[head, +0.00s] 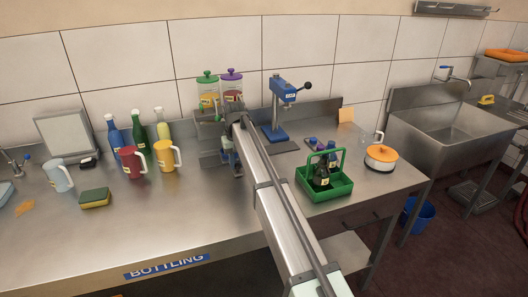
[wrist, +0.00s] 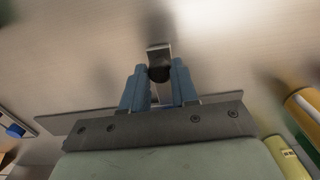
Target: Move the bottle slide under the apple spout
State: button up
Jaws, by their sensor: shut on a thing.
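Two clear dispensers stand side by side at the back of the steel bench in the head view: one with a green lid (head: 207,76) and one with a purple lid (head: 231,75). Their labels are too small to read, so I cannot tell which is apple. A grey metal stand (head: 207,158) is below them; my arm hides its right part and the spouts. My gripper (head: 232,160) is low in front of this stand. In the wrist view, its blue fingers (wrist: 159,85) are shut on a dark round knob (wrist: 159,72) beside a bent metal tab (wrist: 158,51).
Yellow (head: 163,158) and red (head: 132,162) jugs stand left of the stand, with several bottles behind. A blue press (head: 279,112) and a green bottle carrier (head: 325,187) are right of my arm. The front of the bench is mostly clear.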

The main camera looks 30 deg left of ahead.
jog(key=shift+s+a, duration=1.7)
jog(key=o, duration=0.9)
jog(key=shift+o, duration=0.2)
notch_tip(320, 180, up, 14)
jog(key=shift+f, duration=0.1)
